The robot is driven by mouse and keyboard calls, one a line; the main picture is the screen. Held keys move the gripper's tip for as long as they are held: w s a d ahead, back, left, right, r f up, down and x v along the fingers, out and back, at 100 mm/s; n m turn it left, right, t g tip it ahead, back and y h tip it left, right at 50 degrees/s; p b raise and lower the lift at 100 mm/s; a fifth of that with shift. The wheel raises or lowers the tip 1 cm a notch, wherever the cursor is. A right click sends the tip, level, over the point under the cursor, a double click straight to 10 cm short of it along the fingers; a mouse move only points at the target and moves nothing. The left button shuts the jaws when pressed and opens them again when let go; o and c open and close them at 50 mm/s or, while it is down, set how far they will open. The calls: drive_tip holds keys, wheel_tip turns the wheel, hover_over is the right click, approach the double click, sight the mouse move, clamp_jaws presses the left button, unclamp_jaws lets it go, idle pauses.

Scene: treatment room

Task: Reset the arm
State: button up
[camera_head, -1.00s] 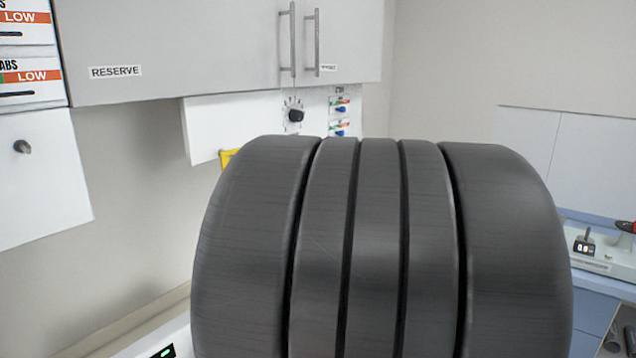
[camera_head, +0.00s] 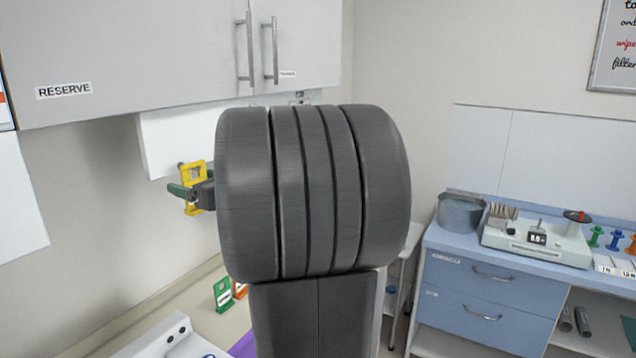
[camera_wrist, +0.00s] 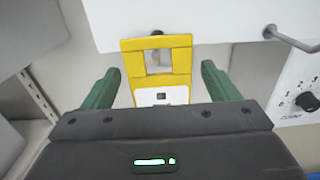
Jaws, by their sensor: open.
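My gripper (camera_wrist: 160,78) is open, with its two green fingers apart in the wrist view. A yellow frame-shaped tag (camera_wrist: 128,62) with a square opening and a white lower part stands between and beyond the fingers. I cannot tell whether the fingers touch it. In the head view my gripper (camera_head: 180,191) shows at the left of my dark arm, in front of the yellow tag (camera_head: 196,170) near the white wall panel. My arm's large grey joint fills the middle of that view and hides what is behind it.
A wall cabinet labelled RESERVE (camera_head: 150,50) hangs above my arm. A blue drawer unit (camera_head: 490,290) at the right carries a metal pot (camera_head: 461,216) and a pale device (camera_head: 535,243). Green and orange cards stand on the counter (camera_head: 185,300). A knob (camera_wrist: 307,101) is on the right panel.

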drive_tip(key=x, duration=0.2)
drive_tip(key=shift+w+a, duration=0.1)
drive_tip(key=shift+a, duration=0.15)
drive_tip(key=shift+r+p, duration=0.3)
drive_tip(key=shift+p, duration=0.1)
drive_tip(key=shift+s+d+r, duration=0.1)
drive_tip(key=shift+s+d, duration=0.1)
drive_tip(key=shift+d, duration=0.15)
drive_tip(key=shift+a, duration=0.1)
